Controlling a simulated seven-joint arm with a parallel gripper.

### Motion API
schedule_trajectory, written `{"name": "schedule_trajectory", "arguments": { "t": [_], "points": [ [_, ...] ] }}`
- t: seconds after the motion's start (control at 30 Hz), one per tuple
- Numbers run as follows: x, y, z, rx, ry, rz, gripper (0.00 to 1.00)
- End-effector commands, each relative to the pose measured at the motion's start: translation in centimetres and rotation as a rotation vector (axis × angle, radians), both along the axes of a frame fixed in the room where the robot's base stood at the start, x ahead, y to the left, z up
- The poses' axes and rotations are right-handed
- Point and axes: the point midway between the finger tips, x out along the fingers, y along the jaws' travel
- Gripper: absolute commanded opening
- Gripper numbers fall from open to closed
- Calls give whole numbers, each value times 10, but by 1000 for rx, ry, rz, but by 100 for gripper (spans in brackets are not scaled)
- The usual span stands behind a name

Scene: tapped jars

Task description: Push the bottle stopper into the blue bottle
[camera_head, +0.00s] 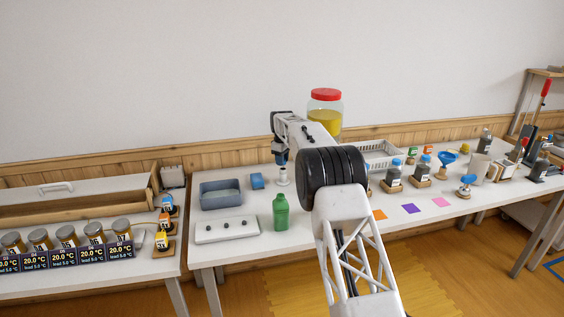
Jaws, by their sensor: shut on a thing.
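My gripper (282,164) is at the end of my arm, over the back left part of the middle table. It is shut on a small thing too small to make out. A small white piece (283,177) with a wider foot shows just below the fingers; I cannot tell whether it is held or stands on the table. I cannot make out the stopper for sure. No bottle with a plainly blue body shows. A grey bottle with a blue top (394,173) stands right of my arm. My arm hides part of the table.
A green bottle (280,213) stands near the front edge. A white plate with dark knobs (209,232), a blue-grey bin (221,194) and a small blue block (257,181) lie left of my gripper. A red-lidded jar (326,112) stands behind. Several small bottles and funnels crowd the right.

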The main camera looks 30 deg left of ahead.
Motion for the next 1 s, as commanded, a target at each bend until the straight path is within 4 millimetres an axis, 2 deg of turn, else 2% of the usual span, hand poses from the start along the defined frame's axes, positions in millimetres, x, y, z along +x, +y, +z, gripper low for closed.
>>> {"name": "schedule_trajectory", "arguments": {
  "t": [0.47,1.0],
  "points": [
    [0,0,5,0,0,0,2],
    [0,0,41,1,-1,0,2]
  ]
}}
